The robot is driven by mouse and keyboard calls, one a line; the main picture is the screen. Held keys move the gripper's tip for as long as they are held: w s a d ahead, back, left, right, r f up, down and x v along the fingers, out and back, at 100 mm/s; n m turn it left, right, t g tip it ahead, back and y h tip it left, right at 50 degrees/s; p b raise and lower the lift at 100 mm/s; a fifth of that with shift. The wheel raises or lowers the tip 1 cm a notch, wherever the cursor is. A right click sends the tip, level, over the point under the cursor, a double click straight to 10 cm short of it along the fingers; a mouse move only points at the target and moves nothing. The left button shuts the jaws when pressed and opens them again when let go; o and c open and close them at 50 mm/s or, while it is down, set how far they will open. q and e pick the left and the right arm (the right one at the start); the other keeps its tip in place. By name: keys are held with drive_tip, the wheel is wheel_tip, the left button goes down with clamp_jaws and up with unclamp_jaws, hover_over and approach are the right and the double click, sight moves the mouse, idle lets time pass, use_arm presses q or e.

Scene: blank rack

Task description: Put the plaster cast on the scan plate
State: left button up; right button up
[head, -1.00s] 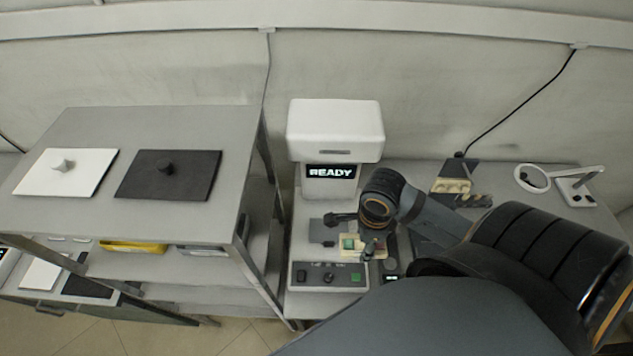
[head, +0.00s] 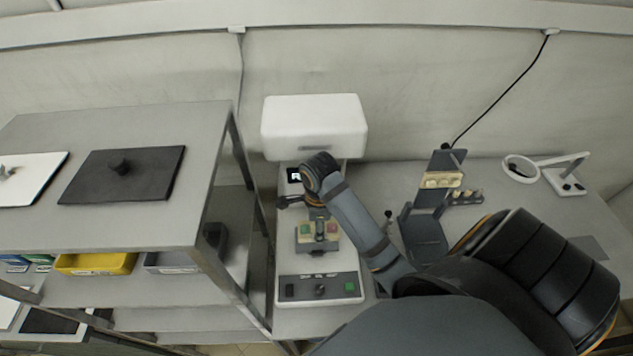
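The white scanner (head: 314,127) stands beside the rack, its lit display (head: 294,175) mostly covered by my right arm's wrist. A grey plate-like part (head: 303,248) with red and green patches lies in front of it, below my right gripper (head: 318,225). I cannot tell whether this part is the scan plate. Cream pieces (head: 442,180) sit on a dark stand (head: 425,235) to the right; they may be plaster casts, but they are small. My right gripper is seen from above, partly hidden by its wrist; its fingers and any held thing are unclear. My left gripper is out of view.
The rack (head: 212,222) at left carries a black plate (head: 145,180) and a white plate (head: 40,178), both with knobs. A yellow bin (head: 95,264) is on its lower shelf. A ring magnifier (head: 520,170) stands at the far right. A control panel (head: 336,288) fronts the scanner.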

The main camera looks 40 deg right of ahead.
drive_tip(key=shift+w+f, duration=0.2)
drive_tip(key=shift+f, duration=0.05)
drive_tip(key=f, duration=0.1)
drive_tip(key=f+b, duration=0.1)
drive_tip(key=f, duration=0.1)
drive_tip(key=shift+w+f, duration=0.2)
drive_tip(key=shift+w, duration=0.05)
drive_tip(key=o, duration=1.3)
drive_tip(key=shift+f, duration=0.15)
